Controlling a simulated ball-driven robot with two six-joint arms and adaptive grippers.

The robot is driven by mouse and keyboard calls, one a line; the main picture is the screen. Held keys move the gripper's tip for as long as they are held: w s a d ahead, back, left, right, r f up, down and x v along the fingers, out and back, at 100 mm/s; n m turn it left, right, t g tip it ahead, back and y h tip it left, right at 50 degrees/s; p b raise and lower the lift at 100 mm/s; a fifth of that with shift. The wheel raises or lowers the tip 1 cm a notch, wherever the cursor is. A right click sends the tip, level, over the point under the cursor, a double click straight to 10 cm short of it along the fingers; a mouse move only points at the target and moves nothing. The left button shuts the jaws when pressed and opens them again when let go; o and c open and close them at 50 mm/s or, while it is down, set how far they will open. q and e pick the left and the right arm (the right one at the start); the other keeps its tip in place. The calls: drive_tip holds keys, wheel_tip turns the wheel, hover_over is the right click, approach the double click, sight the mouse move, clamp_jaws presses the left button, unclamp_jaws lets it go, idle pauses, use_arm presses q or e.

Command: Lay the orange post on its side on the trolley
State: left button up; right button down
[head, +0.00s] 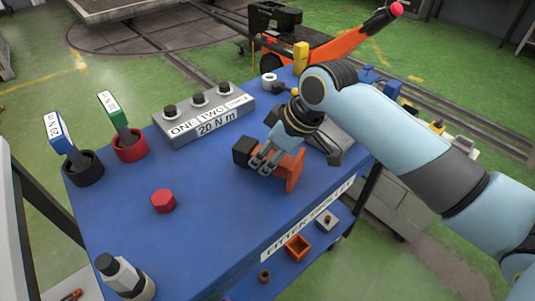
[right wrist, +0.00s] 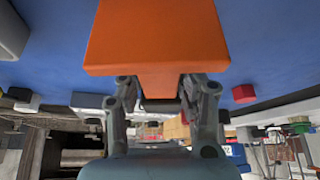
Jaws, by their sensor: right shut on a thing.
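The orange post (head: 293,169) is on its side over the blue trolley top (head: 215,200), with its black end (head: 243,150) to the left and its wide orange plate to the right. My right gripper (head: 265,160) is shut on its shaft, coming from above. In the right wrist view the plate of the orange post (right wrist: 155,40) fills the upper middle, with the shaft between the fingers (right wrist: 161,95). The post is at or very near the top; I cannot tell whether it touches. My left gripper is not in view.
A grey box with several black knobs (head: 205,112) stands behind the post. A red hex piece (head: 163,201) lies to the left. Green (head: 112,109) and blue (head: 61,132) tagged tools stand in cups at the far left. The trolley top between the hex piece and the post is clear.

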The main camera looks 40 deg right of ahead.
drive_tip(key=c, duration=0.9)
unclamp_jaws()
drive_tip(key=shift+f, duration=0.1)
drive_tip(key=p+v, duration=0.1)
drive_tip(key=v, duration=1.1)
drive_tip(key=shift+s, duration=0.1)
